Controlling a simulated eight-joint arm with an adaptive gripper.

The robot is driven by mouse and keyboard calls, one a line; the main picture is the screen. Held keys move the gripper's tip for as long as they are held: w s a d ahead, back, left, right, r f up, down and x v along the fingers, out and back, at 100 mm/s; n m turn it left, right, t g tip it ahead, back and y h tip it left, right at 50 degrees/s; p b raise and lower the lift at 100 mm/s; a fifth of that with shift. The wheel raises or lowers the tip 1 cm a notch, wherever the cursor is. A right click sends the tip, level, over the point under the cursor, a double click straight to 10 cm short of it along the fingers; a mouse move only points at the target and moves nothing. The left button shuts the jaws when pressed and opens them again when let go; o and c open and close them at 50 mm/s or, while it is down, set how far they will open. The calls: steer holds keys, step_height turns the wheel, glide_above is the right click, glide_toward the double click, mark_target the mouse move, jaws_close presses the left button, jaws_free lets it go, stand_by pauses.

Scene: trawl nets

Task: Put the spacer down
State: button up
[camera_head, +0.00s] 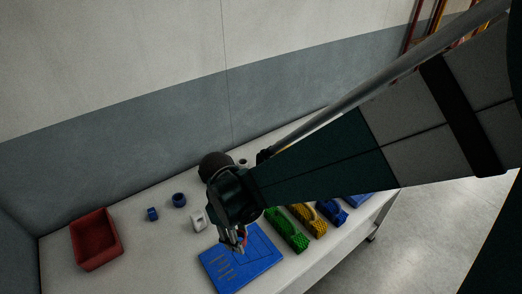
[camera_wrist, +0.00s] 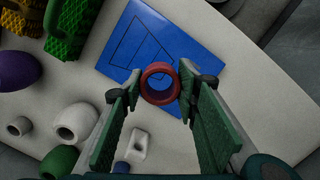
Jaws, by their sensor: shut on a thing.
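The spacer looks to be the red ring (camera_wrist: 160,67) between my fingertips in the wrist view. My gripper (camera_wrist: 159,84) is shut on it, with one finger at each side of the ring. In the head view my gripper (camera_head: 240,240) is over the blue board (camera_head: 235,272), and only a little red of the ring shows between the fingers. In the wrist view the ring overlaps the near edge of the blue board (camera_wrist: 128,50), which has dark outlines drawn on it. I cannot tell whether the ring touches the board.
A red tray (camera_head: 95,238) stands at the left of the table. Two small blue pieces (camera_head: 179,200) (camera_head: 152,214) and a white block (camera_head: 199,220) lie between it and the board. Green (camera_head: 287,232), yellow (camera_head: 309,221) and blue (camera_head: 331,212) brush-like pieces lie right of the board.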

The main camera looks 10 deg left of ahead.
steer(key=b, duration=0.1)
glide_above(242, 257)
steer(key=shift+w+a+f, duration=0.1)
steer(key=shift+a+f, duration=0.05)
steer(key=shift+f, duration=1.25)
steer(key=shift+w+a+f, duration=0.1)
steer(key=shift+a+f, duration=0.05)
steer(key=shift+f, duration=1.25)
steer(key=shift+f, duration=0.1)
steer(key=shift+f+b, duration=0.45)
steer(key=shift+f, duration=1.55)
steer(key=shift+f, duration=0.2)
steer(key=o, duration=0.8)
steer(key=shift+o, duration=0.2)
steer(key=shift+r, duration=0.25)
step_height(242, 257, up, 12)
steer(key=a+p, duration=0.1)
steer(key=p, duration=0.1)
steer(key=shift+w+a, duration=0.15)
steer(key=shift+a, duration=0.05)
